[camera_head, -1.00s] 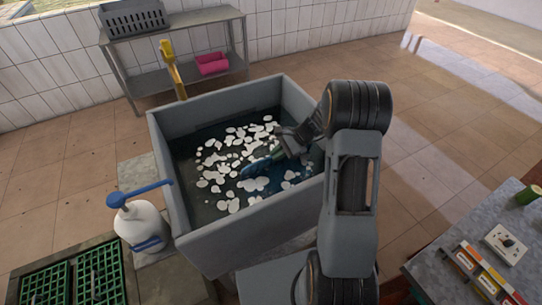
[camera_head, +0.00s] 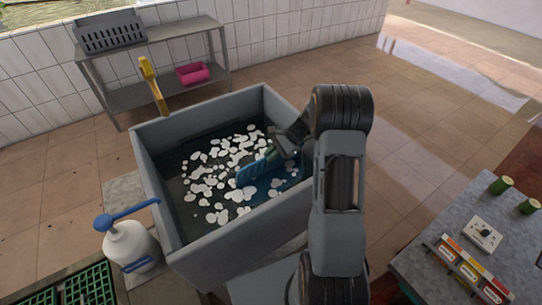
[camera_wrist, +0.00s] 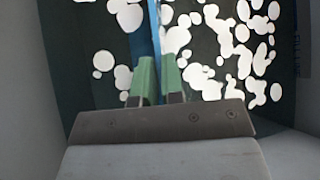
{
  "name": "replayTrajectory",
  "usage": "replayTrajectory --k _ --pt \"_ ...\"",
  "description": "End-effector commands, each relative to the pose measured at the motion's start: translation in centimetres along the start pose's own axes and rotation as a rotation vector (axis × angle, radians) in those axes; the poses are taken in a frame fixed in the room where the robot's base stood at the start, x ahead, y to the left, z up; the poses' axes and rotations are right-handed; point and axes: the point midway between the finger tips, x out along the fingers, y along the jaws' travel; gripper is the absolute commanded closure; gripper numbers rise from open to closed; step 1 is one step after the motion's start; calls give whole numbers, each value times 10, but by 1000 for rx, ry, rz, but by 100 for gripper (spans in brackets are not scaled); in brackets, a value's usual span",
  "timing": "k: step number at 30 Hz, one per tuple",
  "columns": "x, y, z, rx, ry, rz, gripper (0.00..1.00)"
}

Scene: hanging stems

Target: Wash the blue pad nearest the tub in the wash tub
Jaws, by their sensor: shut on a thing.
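The grey wash tub (camera_head: 231,228) holds dark water with white foam patches floating on it. My gripper (camera_head: 272,155) reaches down inside the tub, toward its right side. In the wrist view, its green fingers (camera_wrist: 159,80) are shut on the blue pad (camera_wrist: 155,30), which runs away between them as a thin edge. In the head view the blue pad (camera_head: 254,170) stands tilted among the foam. Its lower part looks to be in the water; how deep I cannot tell.
A white pump bottle (camera_head: 130,245) with a blue top stands left of the tub. Behind are a yellow handle (camera_head: 152,84) and a metal shelf (camera_head: 150,42) with a pink bin (camera_head: 193,73) and grey crate (camera_head: 110,33). A table (camera_head: 440,215) with small items is at right.

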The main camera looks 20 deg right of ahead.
Motion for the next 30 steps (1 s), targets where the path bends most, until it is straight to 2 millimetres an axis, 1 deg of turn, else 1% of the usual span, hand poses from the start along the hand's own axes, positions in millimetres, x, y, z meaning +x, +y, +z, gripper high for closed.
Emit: replayTrajectory --k 1,30 --pt "-8 -4 8 0 0 0 100" --pt "-92 -39 92 -2 0 0 100"
